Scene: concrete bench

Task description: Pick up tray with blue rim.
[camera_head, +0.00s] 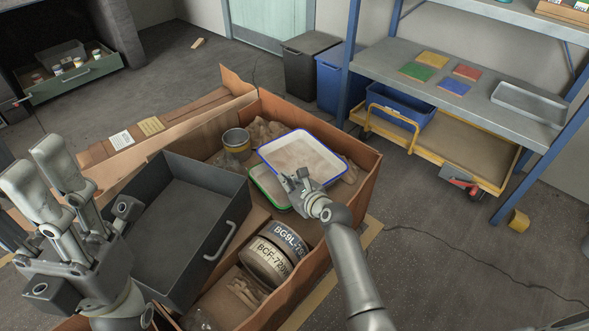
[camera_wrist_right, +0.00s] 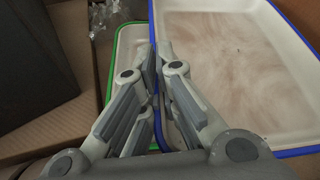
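The tray with blue rim (camera_head: 302,158) has a pale, dusty inside and lies in the cardboard box, partly over a green-rimmed tray (camera_head: 266,187). My right gripper (camera_head: 296,180) is at its near left edge. In the right wrist view, the blue-rimmed tray (camera_wrist_right: 235,70) fills the right side, and the fingers of my right gripper (camera_wrist_right: 157,52) are close together with its blue rim between them. They look shut on the rim; the exact contact is partly hidden. My left gripper (camera_head: 34,162) is raised at the left, its fingers apart and empty.
The cardboard box (camera_head: 365,160) also holds a dark grey drawer-like bin (camera_head: 160,235), a round tin (camera_head: 236,141) and labelled round containers (camera_head: 270,255). A blue-posted shelf (camera_head: 400,60) stands at the right above a yellow cart (camera_head: 450,145). Open floor lies at the right front.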

